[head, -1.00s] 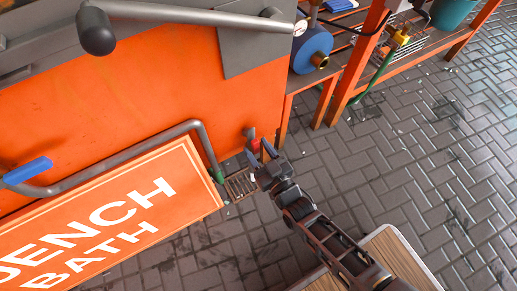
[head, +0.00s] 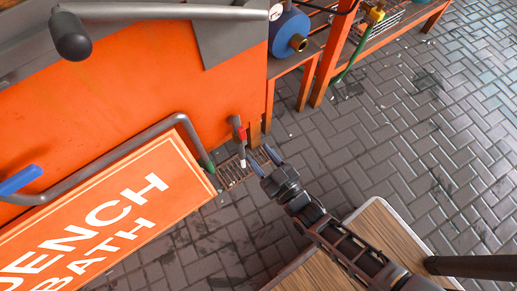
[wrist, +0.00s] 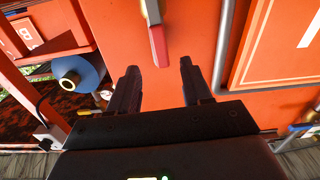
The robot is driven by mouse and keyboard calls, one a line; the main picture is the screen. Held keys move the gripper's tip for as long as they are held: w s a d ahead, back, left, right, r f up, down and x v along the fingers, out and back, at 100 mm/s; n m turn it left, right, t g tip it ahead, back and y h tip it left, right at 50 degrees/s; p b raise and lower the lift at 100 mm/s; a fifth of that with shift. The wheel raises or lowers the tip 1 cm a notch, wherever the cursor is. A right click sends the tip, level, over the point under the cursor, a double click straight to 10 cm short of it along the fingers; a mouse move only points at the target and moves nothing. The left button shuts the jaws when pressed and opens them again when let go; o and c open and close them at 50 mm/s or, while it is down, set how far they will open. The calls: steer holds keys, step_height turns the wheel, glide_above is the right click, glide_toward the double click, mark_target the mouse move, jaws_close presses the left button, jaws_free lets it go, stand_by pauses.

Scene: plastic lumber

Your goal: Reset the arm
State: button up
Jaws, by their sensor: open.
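My gripper (head: 264,161) is open and empty in the head view, at the end of my arm reaching up and left over the paved floor. Its two fingers stand apart in the wrist view (wrist: 158,82), with nothing between them. A small red-handled lever (head: 240,130) on the orange machine (head: 130,90) is just beyond the fingertips, apart from them. In the wrist view the red handle (wrist: 159,45) hangs above the gap between the fingers.
An orange "quench bath" panel (head: 100,225) with a bent grey pipe stands at the left. A blue roll (head: 288,32) sits on an orange rack at the top. A wood-topped surface (head: 385,235) lies below my arm. The paved floor (head: 430,130) at the right is open.

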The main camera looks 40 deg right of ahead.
stand_by(0.4)
steer(key=s+d+r+g, duration=0.2)
steer(key=s+r+g, duration=0.1)
steer(key=s+r, duration=1.85)
step_height(320, 180, up, 32)
steer(key=s+p, duration=0.2)
steer(key=p, duration=2.3)
steer(key=shift+s+d+r+m, duration=0.2)
steer(key=shift+d+m, duration=0.1)
steer(key=shift+d, duration=0.15)
